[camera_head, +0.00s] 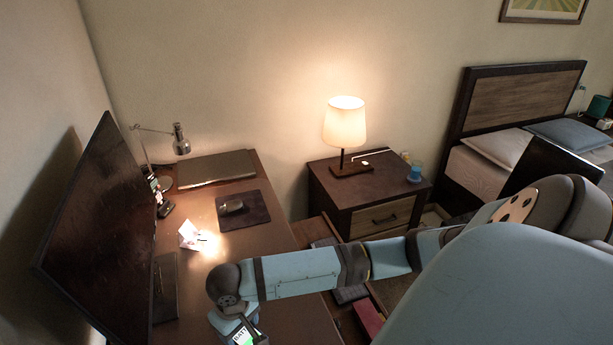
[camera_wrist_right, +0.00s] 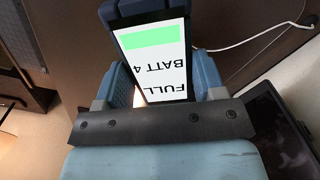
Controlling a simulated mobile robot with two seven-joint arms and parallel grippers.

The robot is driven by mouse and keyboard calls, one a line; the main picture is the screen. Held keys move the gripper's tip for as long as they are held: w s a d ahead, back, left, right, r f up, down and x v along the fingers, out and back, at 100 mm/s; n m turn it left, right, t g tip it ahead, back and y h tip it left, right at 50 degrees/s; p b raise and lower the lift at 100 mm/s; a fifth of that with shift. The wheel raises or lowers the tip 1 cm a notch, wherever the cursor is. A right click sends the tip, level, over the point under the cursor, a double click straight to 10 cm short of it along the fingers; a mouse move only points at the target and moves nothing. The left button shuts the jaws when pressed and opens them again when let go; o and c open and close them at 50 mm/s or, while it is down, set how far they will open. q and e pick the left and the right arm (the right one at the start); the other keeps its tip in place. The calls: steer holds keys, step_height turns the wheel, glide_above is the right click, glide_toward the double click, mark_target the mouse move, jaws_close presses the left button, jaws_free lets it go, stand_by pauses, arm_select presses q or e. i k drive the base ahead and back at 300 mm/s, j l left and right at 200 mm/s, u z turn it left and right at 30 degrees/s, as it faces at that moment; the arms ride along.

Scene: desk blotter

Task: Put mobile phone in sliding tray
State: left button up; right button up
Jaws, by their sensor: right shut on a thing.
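The mobile phone (camera_wrist_right: 158,62) has a dark blue case and a lit screen with a green bar and the letters BATT. My right gripper (camera_wrist_right: 165,88) is shut on it, with one finger at each side. In the head view the phone (camera_head: 243,337) shows at the bottom edge, partly cut off, by my right gripper (camera_head: 238,322) over the front part of the desk. The sliding tray (camera_head: 316,232) seems to be the pulled-out shelf along the desk's right side. My right arm hides part of it. My left gripper is out of view.
The desk (camera_head: 201,271) holds a monitor (camera_head: 95,225), a closed laptop (camera_head: 215,167), a mouse (camera_head: 232,207) on a pad and a desk lamp (camera_head: 181,140). A red item (camera_head: 368,318) lies right of the desk. A nightstand (camera_head: 370,200) stands behind.

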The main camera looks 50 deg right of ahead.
mark_target(308, 231)
steer(key=k+l+u, duration=0.1)
steer(key=l, duration=0.3)
steer(key=k+l+u, duration=0.1)
steer(key=l, duration=0.25)
steer(key=k+l+u, duration=0.15)
steer(key=k+l, duration=0.15)
steer(key=k+l+u, duration=0.1)
steer(key=l, duration=0.3)
steer(key=k+l+u, duration=0.2)
steer(key=l, duration=0.2)
steer(key=k+l+u, duration=0.2)
steer(key=l, duration=0.2)
steer(key=l+u, duration=0.15)
steer(key=l, duration=0.15)
steer(key=k+l+u, duration=0.15)
steer(key=l, duration=0.15)
steer(key=k+l+u, duration=0.15)
steer(key=l+u, duration=0.35)
steer(key=l, duration=0.7)
steer(key=l+u, duration=0.15)
steer(key=l, duration=0.8)
